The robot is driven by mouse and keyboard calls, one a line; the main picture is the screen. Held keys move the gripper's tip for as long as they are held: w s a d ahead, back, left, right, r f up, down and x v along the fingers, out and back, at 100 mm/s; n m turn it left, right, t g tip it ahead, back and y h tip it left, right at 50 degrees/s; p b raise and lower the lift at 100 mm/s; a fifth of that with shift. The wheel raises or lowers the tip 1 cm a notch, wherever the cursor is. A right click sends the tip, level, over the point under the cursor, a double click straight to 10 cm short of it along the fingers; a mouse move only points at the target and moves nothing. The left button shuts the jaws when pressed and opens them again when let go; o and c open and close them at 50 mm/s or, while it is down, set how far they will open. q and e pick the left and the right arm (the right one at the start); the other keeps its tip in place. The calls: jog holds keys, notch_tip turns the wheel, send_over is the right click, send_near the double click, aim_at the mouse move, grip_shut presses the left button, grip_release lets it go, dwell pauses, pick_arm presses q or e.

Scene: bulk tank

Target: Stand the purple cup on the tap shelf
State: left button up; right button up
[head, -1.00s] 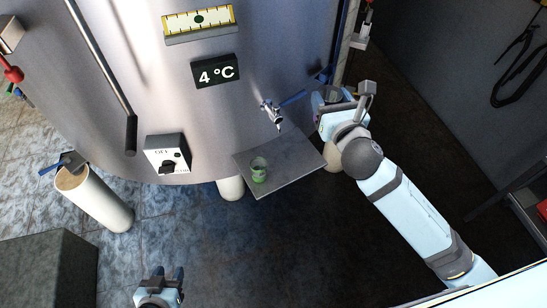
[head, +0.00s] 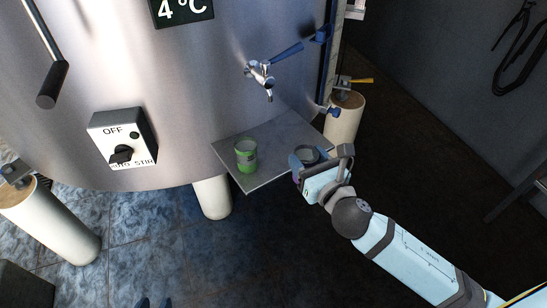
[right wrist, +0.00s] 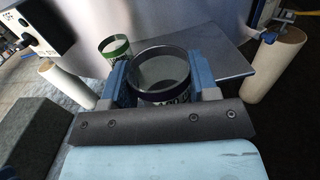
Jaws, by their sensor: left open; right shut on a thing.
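The purple cup (head: 309,152) is held upright in my right gripper (head: 307,163), at the right front edge of the tap shelf (head: 275,152) in the head view. In the right wrist view the cup (right wrist: 160,77) sits between the two blue fingers, its open rim facing up and looking grey. The shelf (right wrist: 235,58) is behind it there. Whether the cup touches the shelf cannot be told. The tap (head: 262,74) is above the shelf. Only the fingertips of my left gripper (head: 153,303) show at the bottom edge of the head view, apart and empty.
A green cup (head: 246,156) stands on the left part of the shelf; it also shows in the right wrist view (right wrist: 115,48). The shelf's middle and back are clear. A stir switch box (head: 122,140) is on the tank (head: 190,110).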

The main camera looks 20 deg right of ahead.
jog(key=w+a+f+b, duration=0.1)
jog(key=w, duration=0.5)
jog(key=w+a+f+b, duration=0.1)
jog(key=w, duration=0.4)
jog(key=w+f+b, duration=0.1)
jog(key=w, duration=0.5)
jog(key=shift+w+a+f, duration=0.25)
jog(key=shift+w+a, duration=0.1)
jog(key=shift+a, duration=0.05)
jog(key=shift+f, duration=0.25)
jog(key=shift+r, duration=0.1)
jog(key=shift+f, duration=0.2)
jog(key=o, duration=1)
pick_arm(q)
jog(key=shift+w+d+f+t+h, duration=0.2)
jog(key=shift+d+t+h, duration=0.1)
jog(key=shift+h, duration=0.1)
pick_arm(e)
jog(key=shift+r, duration=0.2)
